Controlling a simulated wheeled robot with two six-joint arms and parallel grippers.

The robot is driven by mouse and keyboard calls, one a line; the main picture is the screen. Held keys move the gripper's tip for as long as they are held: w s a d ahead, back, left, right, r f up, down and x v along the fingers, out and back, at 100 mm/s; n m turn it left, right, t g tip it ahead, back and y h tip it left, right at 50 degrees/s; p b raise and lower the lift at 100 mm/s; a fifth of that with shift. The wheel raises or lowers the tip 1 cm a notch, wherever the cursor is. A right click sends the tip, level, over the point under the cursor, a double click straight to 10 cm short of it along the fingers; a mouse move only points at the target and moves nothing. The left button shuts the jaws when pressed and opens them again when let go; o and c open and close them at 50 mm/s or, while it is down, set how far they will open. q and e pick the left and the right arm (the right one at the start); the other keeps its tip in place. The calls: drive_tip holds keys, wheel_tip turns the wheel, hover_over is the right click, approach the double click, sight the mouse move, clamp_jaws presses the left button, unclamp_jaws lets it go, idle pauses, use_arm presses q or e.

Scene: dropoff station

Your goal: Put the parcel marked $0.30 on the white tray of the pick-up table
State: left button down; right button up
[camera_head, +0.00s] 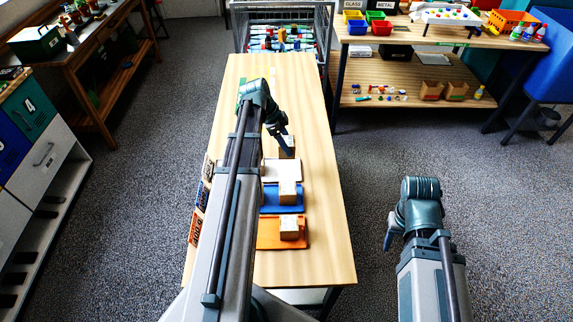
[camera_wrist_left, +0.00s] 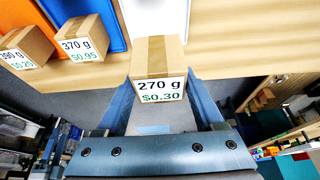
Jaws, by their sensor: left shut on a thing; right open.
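The parcel marked $0.30 (camera_wrist_left: 158,55) is a small brown box with a 270 g label, between my left gripper's fingers in the left wrist view. In the head view it (camera_head: 287,141) shows beside the far end of the white tray (camera_head: 275,171), partly behind the gripper. My left gripper (camera_head: 286,147) is shut on this parcel. I cannot tell whether the parcel touches the table. The white tray's visible part is bare; it also shows beyond the parcel in the wrist view (camera_wrist_left: 152,16). My right gripper (camera_head: 390,238) is open, off the table's right side.
A blue tray (camera_head: 269,199) and an orange tray (camera_head: 268,236) lie nearer on the wooden table (camera_head: 325,250), each with a parcel on it. Signs (camera_head: 197,225) stand along the left edge. A wire cart (camera_head: 241,40) stands beyond the table's far end.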

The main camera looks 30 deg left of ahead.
use_arm(q)
wheel_tip(320, 180, down, 9)
drive_tip(key=b, duration=0.8)
drive_tip(key=shift+r, duration=0.2)
drive_tip(key=shift+f, duration=0.1)
drive_tip(key=shift+c, duration=2.2)
unclamp_jaws()
drive_tip(key=shift+f, duration=0.1)
drive_tip(key=o, duration=0.4)
drive_tip(key=shift+o, duration=0.2)
